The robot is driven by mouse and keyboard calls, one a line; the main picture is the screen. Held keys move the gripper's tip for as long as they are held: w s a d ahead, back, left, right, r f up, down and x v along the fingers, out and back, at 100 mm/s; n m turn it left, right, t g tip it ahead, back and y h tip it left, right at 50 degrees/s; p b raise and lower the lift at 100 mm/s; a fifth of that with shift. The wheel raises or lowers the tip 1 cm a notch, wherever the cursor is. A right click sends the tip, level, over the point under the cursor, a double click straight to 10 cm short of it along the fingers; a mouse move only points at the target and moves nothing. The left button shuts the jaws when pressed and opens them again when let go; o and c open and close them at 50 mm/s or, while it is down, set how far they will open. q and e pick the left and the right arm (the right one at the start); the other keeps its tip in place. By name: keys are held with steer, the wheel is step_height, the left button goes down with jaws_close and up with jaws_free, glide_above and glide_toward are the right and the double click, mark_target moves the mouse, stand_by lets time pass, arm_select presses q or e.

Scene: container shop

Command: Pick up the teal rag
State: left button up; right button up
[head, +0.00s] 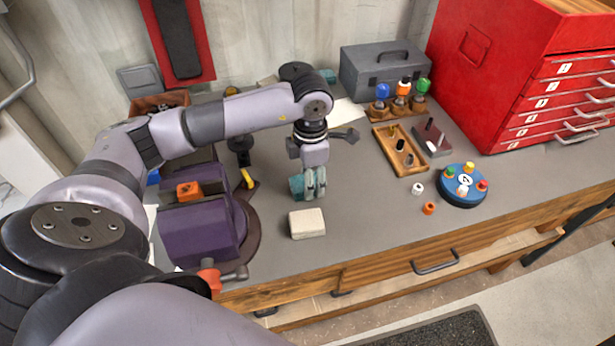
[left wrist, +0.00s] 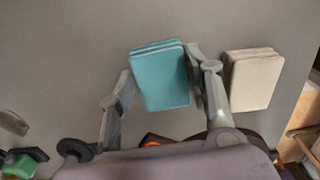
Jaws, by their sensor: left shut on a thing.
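The teal rag (left wrist: 160,80) is a folded stack between the two fingers of my left gripper (left wrist: 158,92) in the left wrist view. In the head view the teal rag (head: 297,186) shows at the fingertips of my left gripper (head: 310,185), low over the grey workbench top. The gripper is shut on the rag. I cannot tell whether the rag touches the bench. My right gripper is not in view.
A cream folded rag (head: 307,223) lies close by on the workbench (head: 350,240). A purple vise (head: 200,230) stands at the left. A wooden tray (head: 399,150), a round blue peg base (head: 462,192) and a red tool chest (head: 480,80) are to the right.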

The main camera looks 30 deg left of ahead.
arm_select(q)
steer(key=shift+c, duration=0.2)
step_height(320, 180, up, 20)
steer(key=b, duration=0.1)
stand_by(0.4)
steer(key=o, duration=0.5)
steer(key=c, duration=0.4)
steer(key=shift+c, duration=0.2)
